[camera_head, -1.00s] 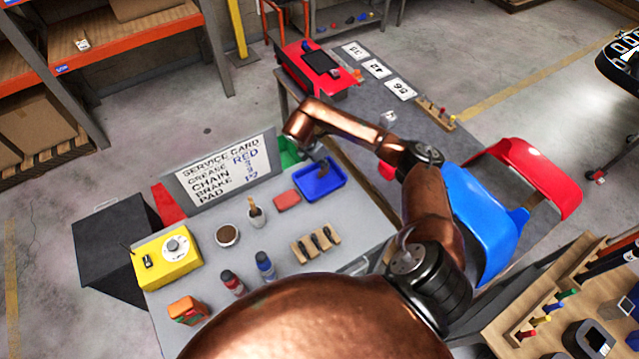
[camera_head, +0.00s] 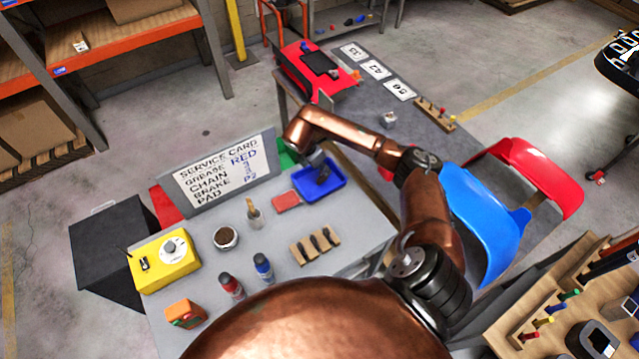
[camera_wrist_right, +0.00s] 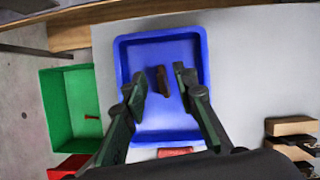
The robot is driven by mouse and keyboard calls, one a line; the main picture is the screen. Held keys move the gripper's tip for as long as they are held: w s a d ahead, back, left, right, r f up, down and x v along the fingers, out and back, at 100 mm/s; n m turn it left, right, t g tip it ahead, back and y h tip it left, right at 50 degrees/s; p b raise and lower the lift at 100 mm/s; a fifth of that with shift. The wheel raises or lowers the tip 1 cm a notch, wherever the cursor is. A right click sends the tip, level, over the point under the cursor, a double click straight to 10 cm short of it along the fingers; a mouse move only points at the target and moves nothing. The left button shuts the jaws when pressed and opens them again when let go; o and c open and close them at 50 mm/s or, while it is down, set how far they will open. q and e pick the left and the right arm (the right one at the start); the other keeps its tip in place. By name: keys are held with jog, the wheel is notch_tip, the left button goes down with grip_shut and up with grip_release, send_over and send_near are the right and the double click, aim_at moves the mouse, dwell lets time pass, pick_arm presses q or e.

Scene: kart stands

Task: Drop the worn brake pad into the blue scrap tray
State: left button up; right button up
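The blue scrap tray (camera_head: 341,179) sits at the bench's far right corner, and it fills the middle of the right wrist view (camera_wrist_right: 122,60). My right gripper (camera_head: 321,172) is over the tray, pointing down. In the right wrist view its two fingers (camera_wrist_right: 160,88) are apart. A small dark brown block, seemingly the worn brake pad (camera_wrist_right: 162,80), shows between the fingertips against the tray floor, with gaps on both sides. I cannot tell whether it rests on the floor. In the head view the gripper hides it. My left gripper is out of view.
A green bin (camera_wrist_right: 60,110) stands left of the tray in the wrist view. A red block (camera_head: 287,200), a brown cup (camera_head: 226,238), a wooden rack (camera_head: 315,245), two bottles (camera_head: 263,266) and a yellow box (camera_head: 165,262) occupy the bench. The service card board (camera_head: 225,172) stands behind.

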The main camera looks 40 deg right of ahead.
jog(key=shift+r, duration=0.2)
jog(key=v, duration=1.1)
jog(key=shift+a+r, duration=0.25)
jog(key=shift+r, duration=0.05)
